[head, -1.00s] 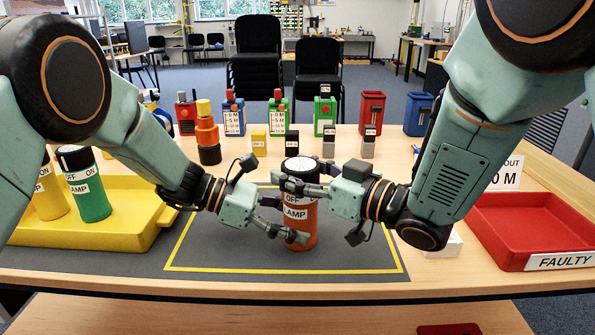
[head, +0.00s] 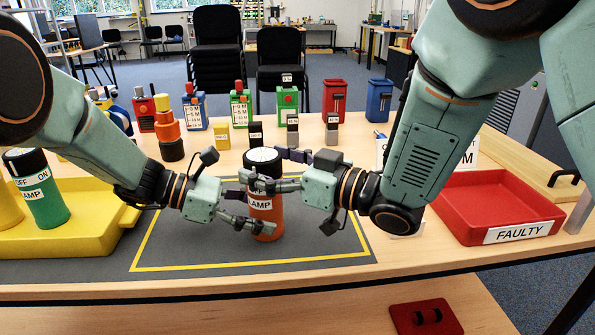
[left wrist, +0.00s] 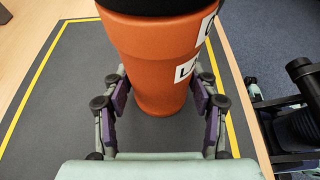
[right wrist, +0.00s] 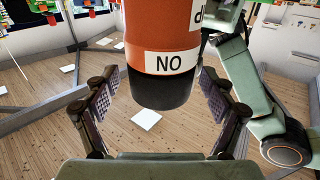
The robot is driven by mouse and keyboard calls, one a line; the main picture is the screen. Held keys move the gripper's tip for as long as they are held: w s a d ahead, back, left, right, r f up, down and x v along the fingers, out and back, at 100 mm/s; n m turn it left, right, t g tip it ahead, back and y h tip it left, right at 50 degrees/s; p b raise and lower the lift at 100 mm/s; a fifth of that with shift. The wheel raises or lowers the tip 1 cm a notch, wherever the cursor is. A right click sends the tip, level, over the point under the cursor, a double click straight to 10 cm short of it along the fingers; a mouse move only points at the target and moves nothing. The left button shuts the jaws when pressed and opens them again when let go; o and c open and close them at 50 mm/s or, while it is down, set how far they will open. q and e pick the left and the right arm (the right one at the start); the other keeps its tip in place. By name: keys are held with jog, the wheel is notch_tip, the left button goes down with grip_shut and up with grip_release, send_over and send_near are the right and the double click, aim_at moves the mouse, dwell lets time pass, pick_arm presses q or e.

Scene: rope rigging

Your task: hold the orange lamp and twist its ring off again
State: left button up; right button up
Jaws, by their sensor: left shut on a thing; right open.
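The orange lamp (head: 264,220) stands upright on the dark mat, with a black ring at its top and white labels. My left gripper (head: 252,208) is shut on its orange body from the left; the left wrist view shows purple-padded fingers (left wrist: 163,105) on both sides of the body (left wrist: 155,60). My right gripper (head: 272,170) is open at the upper part of the lamp. In the right wrist view the lamp (right wrist: 160,30) appears upside down, its black ring (right wrist: 160,90) between the spread fingers (right wrist: 160,108), with gaps on both sides.
A yellow tray (head: 105,235) holding a green lamp (head: 42,190) is at the left. A red tray (head: 480,208) marked FAULTY is at the right. Several coloured blocks and boxes stand behind the mat (head: 190,240). The front of the mat is clear.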

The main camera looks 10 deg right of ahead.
jog(key=v, duration=1)
jog(key=shift+s+d, duration=0.15)
jog(key=shift+d, duration=0.05)
pick_arm(q)
jog(key=o, duration=1.4)
jog(key=shift+c, duration=0.2)
jog(key=shift+p+v, duration=1.15)
jog(key=shift+v, duration=0.5)
jog(key=shift+p+v, duration=1.7)
jog(key=shift+v, duration=1.15)
pick_arm(e)
jog(key=shift+r, duration=2.95)
